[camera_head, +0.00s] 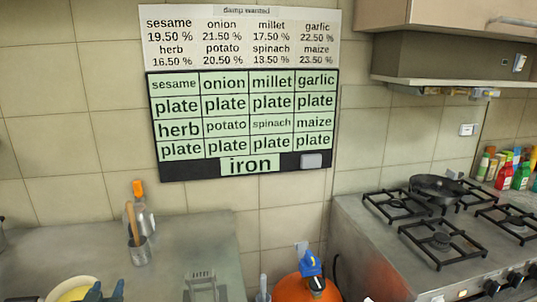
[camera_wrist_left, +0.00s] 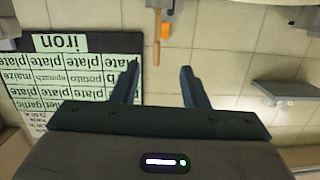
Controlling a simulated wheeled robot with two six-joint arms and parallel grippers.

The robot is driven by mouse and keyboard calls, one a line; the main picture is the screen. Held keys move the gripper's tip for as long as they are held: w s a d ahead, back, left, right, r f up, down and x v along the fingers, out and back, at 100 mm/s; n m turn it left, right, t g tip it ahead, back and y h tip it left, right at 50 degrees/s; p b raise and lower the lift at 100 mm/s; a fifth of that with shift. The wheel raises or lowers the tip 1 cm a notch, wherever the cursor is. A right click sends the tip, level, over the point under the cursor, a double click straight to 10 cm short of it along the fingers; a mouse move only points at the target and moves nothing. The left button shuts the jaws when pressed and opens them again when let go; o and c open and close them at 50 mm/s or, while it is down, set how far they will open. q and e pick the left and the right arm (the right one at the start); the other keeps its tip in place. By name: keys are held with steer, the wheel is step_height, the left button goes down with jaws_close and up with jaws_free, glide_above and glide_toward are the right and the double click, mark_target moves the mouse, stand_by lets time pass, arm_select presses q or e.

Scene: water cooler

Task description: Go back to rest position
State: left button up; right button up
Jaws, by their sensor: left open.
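My left gripper (camera_head: 104,292) shows only by its dark fingertips at the bottom left of the head view. It is over the counter's front part, next to a yellow bowl. In the left wrist view, which is upside down, the left gripper (camera_wrist_left: 159,85) has its two dark fingers apart with nothing between them. The wall board and tiles show beyond the fingers. My right gripper is not seen in either view.
A metal counter (camera_head: 190,262) holds the yellow bowl (camera_head: 72,294), a utensil cup (camera_head: 139,250) and an orange-capped bottle (camera_head: 141,210). An orange gas cylinder (camera_head: 296,289) stands between counter and stove (camera_head: 365,235). A pan (camera_head: 437,187) sits on the stove. A label board (camera_head: 160,170) hangs above.

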arm_select(q)
steer(key=s+d+f+m+g+h, duration=0.1)
steer(key=s+d+f+g, duration=0.4)
steer(key=s, duration=0.5)
steer(key=s+d+f+m+g+h, duration=0.1)
steer(key=s+d+f+g, duration=0.2)
steer(key=s+f, duration=0.55)
steer(key=s+d+f+m+g+h, duration=0.15)
steer(key=s+d+f+g, duration=0.3)
steer(key=s, duration=0.65)
steer(key=a+f, duration=0.2)
steer(key=f, duration=1.4)
steer(key=a+f, duration=0.2)
steer(key=f, duration=1.4)
steer(key=s+f+g, duration=0.2)
steer(key=s+f, duration=1.5)
steer(key=f, duration=0.1)
steer(key=shift+s+a, duration=0.15)
steer(key=shift+a, duration=0.2)
steer(key=shift+n, duration=0.25)
